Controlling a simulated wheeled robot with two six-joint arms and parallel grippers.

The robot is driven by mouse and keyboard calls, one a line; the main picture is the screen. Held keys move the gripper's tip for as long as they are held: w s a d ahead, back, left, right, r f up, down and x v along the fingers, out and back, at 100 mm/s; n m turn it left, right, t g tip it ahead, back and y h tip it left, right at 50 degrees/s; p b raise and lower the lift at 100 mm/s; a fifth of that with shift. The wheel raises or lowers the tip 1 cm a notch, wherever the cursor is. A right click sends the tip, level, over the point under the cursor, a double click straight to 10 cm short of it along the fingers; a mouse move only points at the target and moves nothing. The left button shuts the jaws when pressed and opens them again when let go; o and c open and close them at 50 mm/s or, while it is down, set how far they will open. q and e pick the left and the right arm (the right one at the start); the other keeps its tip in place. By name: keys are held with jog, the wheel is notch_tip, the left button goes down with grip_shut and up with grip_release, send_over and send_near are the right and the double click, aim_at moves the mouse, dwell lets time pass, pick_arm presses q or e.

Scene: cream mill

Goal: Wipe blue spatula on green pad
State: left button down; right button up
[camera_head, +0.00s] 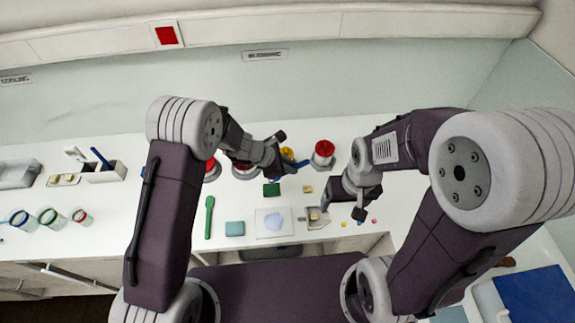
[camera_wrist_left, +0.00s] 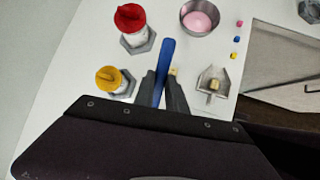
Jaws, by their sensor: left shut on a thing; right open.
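My left gripper (camera_head: 284,155) is shut on the blue spatula (camera_wrist_left: 165,62), above the back of the counter. Part of the blue spatula (camera_head: 303,163) also shows to the right of the fingers in the head view. The dark green pad (camera_head: 271,190) lies on the counter just below the left gripper in the picture, apart from the spatula. A paler teal pad (camera_head: 235,228) lies nearer the front. My right gripper (camera_head: 343,205) is open, above the counter to the right, near a small metal scoop (camera_head: 315,218). The spatula's lower end is hidden by the fingers in the wrist view.
A green spatula (camera_head: 209,217) lies left of the teal pad. A red-topped jar (camera_head: 323,154), a yellow-topped jar (camera_wrist_left: 109,80) and a bowl (camera_wrist_left: 200,17) stand near the left gripper. Small cubes (camera_wrist_left: 237,38) lie right.

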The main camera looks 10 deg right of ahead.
pick_arm(q)
jog(key=shift+w+a+f+b, duration=0.1)
jog(key=shift+a+f+b, duration=0.1)
jog(key=shift+f+b, duration=0.25)
notch_tip(320, 180, down, 4)
jog(key=shift+d+r+b, duration=0.15)
jog(key=shift+r+b, duration=0.1)
jog(key=shift+b, duration=1)
jog(key=shift+f, duration=0.2)
jog(key=shift+f+b, duration=0.4)
jog(key=shift+b, duration=0.3)
jog(key=shift+b, duration=0.3)
dwell(0.9)
